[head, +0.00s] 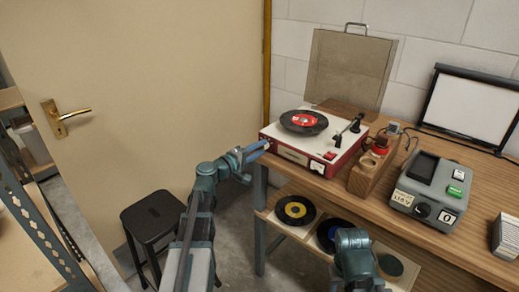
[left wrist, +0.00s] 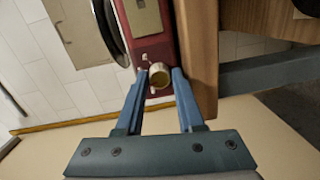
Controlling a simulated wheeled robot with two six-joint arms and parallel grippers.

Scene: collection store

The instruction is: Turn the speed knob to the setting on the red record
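The red-label record (head: 304,120) lies on the platter of the red and white record player (head: 345,160), whose lid stands open. The print on its label is too small to read. In the left wrist view a small round cream-and-brass knob (left wrist: 159,77) sticks out of the player's red side (left wrist: 152,50). My left gripper (head: 265,146) is at the player's left front corner. In the left wrist view its fingertips (left wrist: 160,74) are on either side of the knob, with slight gaps. In the head view the knob cannot be made out. My right gripper is not in view.
A wooden block with small items (head: 365,178) and a grey device (head: 432,195) stand right of the player on the wooden table (head: 395,220). Records (head: 295,210) lie on the shelf below. A black stool (head: 152,215) and a door (head: 150,90) are at left.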

